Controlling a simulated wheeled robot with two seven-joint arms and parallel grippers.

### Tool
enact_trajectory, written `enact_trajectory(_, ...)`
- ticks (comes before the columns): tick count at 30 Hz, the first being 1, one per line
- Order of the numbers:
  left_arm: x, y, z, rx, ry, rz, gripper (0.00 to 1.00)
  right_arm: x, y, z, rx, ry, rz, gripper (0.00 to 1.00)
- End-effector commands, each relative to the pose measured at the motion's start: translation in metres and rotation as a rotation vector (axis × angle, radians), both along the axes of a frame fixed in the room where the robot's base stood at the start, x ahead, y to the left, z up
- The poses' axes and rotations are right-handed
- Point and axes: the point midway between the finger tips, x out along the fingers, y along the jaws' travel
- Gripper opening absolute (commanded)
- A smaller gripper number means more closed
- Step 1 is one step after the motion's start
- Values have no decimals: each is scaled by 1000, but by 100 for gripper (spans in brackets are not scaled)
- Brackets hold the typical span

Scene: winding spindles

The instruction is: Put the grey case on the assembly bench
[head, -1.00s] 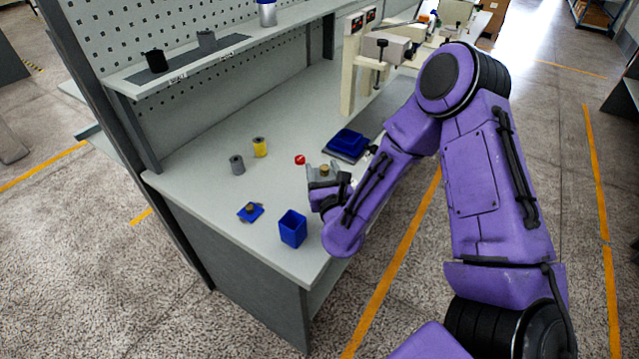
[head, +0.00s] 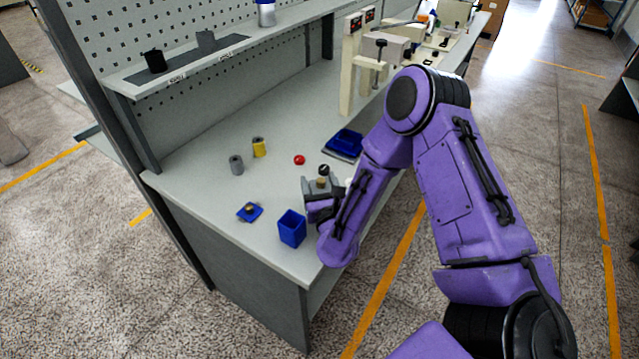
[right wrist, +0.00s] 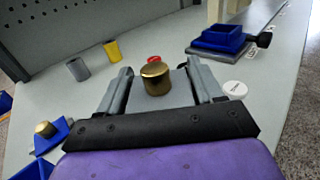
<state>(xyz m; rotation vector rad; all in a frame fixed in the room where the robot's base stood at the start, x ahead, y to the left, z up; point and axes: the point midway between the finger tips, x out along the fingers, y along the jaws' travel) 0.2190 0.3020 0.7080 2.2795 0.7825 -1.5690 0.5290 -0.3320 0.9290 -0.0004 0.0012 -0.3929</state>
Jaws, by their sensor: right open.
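A grey block topped by a brass cylinder, seemingly the grey case (right wrist: 179,93), is between the fingers of my right gripper (right wrist: 160,88) in the right wrist view. The gripper is open, with a finger on either side of it. In the head view my right gripper (head: 322,192) is low over the near right part of the assembly bench (head: 205,190), with the brass top (head: 322,182) showing between its fingers. The fingers partly hide the block, so I cannot tell whether it rests on the bench. My left gripper is not in view.
A blue open box (head: 291,229) and a blue piece with a brass top (head: 249,212) stand near the front edge. Grey (head: 236,165) and yellow (head: 259,147) spools, a red button (head: 299,160) and a blue tray (head: 346,141) lie beyond. The bench's back middle is clear.

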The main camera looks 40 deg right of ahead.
Motion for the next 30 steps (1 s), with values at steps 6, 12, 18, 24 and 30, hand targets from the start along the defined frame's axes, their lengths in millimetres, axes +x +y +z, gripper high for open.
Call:
enact_trajectory(6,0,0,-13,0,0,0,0,-24,11,-2,1,2,3,66)
enact_trajectory(12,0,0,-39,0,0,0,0,-75,33,-4,-1,1,6,66)
enact_trajectory(18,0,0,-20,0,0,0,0,-104,44,7,-5,4,4,66)
enact_trajectory(24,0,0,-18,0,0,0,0,-111,46,4,-1,0,0,66)
enact_trajectory(30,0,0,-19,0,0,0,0,-111,46,3,0,0,0,66)
